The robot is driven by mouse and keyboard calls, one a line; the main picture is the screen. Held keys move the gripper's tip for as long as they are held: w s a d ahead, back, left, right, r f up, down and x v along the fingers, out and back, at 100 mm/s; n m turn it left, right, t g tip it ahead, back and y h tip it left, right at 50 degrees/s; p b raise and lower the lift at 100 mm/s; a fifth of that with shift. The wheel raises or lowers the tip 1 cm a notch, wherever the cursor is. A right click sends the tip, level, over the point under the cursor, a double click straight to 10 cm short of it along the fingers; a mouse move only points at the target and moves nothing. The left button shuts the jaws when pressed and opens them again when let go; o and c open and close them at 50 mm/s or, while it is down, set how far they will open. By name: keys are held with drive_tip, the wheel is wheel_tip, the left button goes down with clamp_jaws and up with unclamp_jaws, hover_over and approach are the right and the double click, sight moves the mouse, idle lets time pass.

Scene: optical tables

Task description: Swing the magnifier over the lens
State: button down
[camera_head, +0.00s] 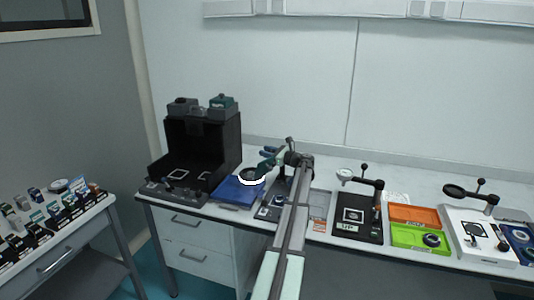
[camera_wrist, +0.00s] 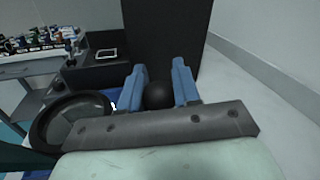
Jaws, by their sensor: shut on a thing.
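My gripper (camera_head: 268,157) is at the left magnifier stand. In the wrist view its two blue fingers (camera_wrist: 158,86) are shut on a black ball knob (camera_wrist: 158,96). The magnifier (camera_wrist: 70,118), a round dark-rimmed glass, lies just left of the fingers in that view. In the head view the magnifier (camera_head: 252,176) shows a bright white lower rim and hangs over the blue tray (camera_head: 232,193). The stand's base (camera_head: 268,212) is right of the tray, partly hidden by my arm. I cannot make out the lens for certain.
A tall black box (camera_head: 205,145) stands left of the tray. To the right are another magnifier stand (camera_head: 365,183), orange (camera_head: 415,214) and green (camera_head: 408,238) trays, and a third magnifier (camera_head: 458,191). A wall runs behind the bench. A side table (camera_head: 50,255) holds several small parts.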

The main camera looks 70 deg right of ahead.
drive_tip(key=shift+s, duration=0.15)
drive_tip(key=shift+s+a+n+y, duration=0.3)
drive_tip(key=shift+s+n+y, duration=0.6)
drive_tip(key=shift+y, duration=0.75)
drive_tip(key=shift+s+a+n+y, duration=0.35)
drive_tip(key=shift+s+n+y, duration=0.2)
drive_tip(key=shift+n+y, duration=0.9)
drive_tip(key=shift+s+a+n+y, duration=0.3)
drive_tip(key=shift+s+n+y, duration=0.5)
drive_tip(key=shift+y, duration=1)
drive_tip(key=c, duration=0.8)
unclamp_jaws()
drive_tip(key=shift+w, duration=0.1)
drive_tip(key=v, duration=1.4)
drive_tip(key=shift+r, duration=0.1)
drive_tip(key=shift+c, duration=0.4)
